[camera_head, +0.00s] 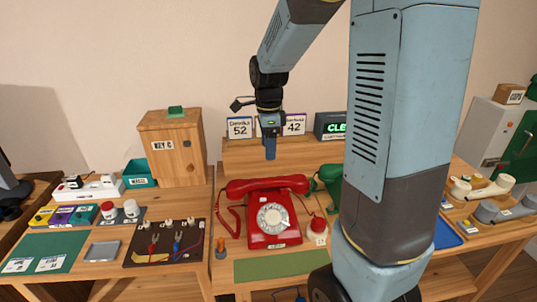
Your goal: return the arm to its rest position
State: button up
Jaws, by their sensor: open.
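My gripper (270,150) hangs pointing down from my raised blue arm, upper centre of the head camera view. It is open, seen nearly edge-on, and I see nothing between its fingers. It is above and behind the red dial phone (272,219), apart from it. The red phone stands on the wooden table with its handset lying across the top and its pale dial facing me. A green phone (329,184) stands to its right, partly hidden behind my arm column.
Sign cards (239,128) and a dark box with green lettering (331,126) stand on the back shelf. A wooden key box (171,148) is at left. A board with clips (165,243) lies front left. Pale handsets (484,188) lie at right. The green mat (281,266) is clear.

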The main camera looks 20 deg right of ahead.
jog(key=shift+r, duration=0.1)
dwell(0.4)
jog(key=s+r+n+t, duration=0.2)
jog(key=s+r+n, duration=0.4)
jog(key=s+n, duration=0.4)
jog(key=s+r+n+t, duration=0.3)
jog(key=s+r+n, duration=0.4)
jog(key=s+n, duration=0.3)
jog(key=shift+s+t, duration=0.3)
jog(key=shift+s, duration=0.2)
